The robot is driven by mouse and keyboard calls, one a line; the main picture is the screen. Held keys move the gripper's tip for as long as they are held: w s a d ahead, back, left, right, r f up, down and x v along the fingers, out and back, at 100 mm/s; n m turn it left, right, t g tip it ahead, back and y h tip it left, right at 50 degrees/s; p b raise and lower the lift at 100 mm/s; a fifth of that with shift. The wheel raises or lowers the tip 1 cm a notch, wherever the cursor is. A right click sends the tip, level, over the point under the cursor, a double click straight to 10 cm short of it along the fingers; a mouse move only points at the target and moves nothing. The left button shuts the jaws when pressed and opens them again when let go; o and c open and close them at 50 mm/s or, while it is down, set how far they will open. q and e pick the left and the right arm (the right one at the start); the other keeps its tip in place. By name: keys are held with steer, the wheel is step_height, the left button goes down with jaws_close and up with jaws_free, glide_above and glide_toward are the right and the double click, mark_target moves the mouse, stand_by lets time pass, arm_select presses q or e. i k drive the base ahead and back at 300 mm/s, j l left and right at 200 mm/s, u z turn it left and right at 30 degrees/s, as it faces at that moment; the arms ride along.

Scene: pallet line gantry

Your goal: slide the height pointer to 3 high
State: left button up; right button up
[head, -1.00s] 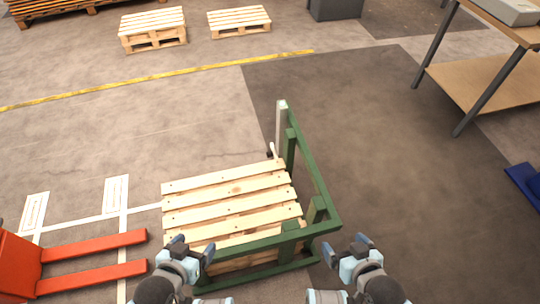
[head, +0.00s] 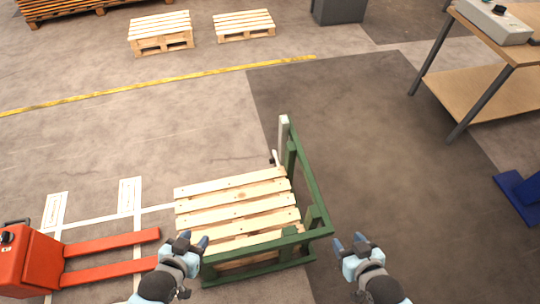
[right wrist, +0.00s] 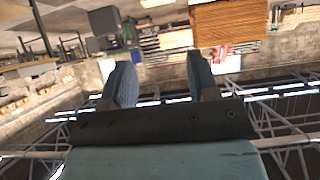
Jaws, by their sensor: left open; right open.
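A green frame (head: 314,190) stands around a wooden pallet (head: 240,208). At its far corner is an upright pale grey post (head: 284,135). A small white piece with a dark end (head: 275,158) sticks out beside the post's lower part; it looks like the height pointer, but its markings are too small to read. My left gripper (head: 193,241) is open and empty over the pallet's near left part. My right gripper (head: 350,243) is open and empty, right of the green frame. The right wrist view shows its two fingers (right wrist: 162,75) apart with nothing between them.
A red pallet truck (head: 30,258) stands at the left, forks toward the pallet. A workbench (head: 490,85) with a control box (head: 494,22) is at the upper right, a blue object (head: 520,195) below it. The dark floor right of the frame is clear.

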mark_target(275, 160)
steer(key=k+l, duration=0.1)
steer(key=l, duration=0.25)
steer(key=k+l, duration=0.15)
steer(key=l, duration=0.2)
steer(key=l+u, duration=0.1)
steer(key=l, duration=0.45)
steer(key=k+l+u, duration=0.1)
steer(key=l, duration=0.45)
steer(key=i+l+u, duration=0.1)
steer(key=l, duration=0.45)
steer(key=l+u, duration=0.1)
steer(key=l, duration=0.45)
steer(key=i+l, duration=0.15)
steer(key=l, duration=0.2)
steer(key=i+l+u, duration=0.15)
steer(key=l, duration=0.2)
steer(key=i+l, duration=0.15)
steer(key=l, duration=0.2)
steer(key=i+l+u, duration=0.4)
steer(key=i+l, duration=0.45)
steer(key=i+j, duration=0.1)
steer(key=i, duration=0.35)
steer(key=i+j+u, duration=0.1)
steer(key=i, duration=0.4)
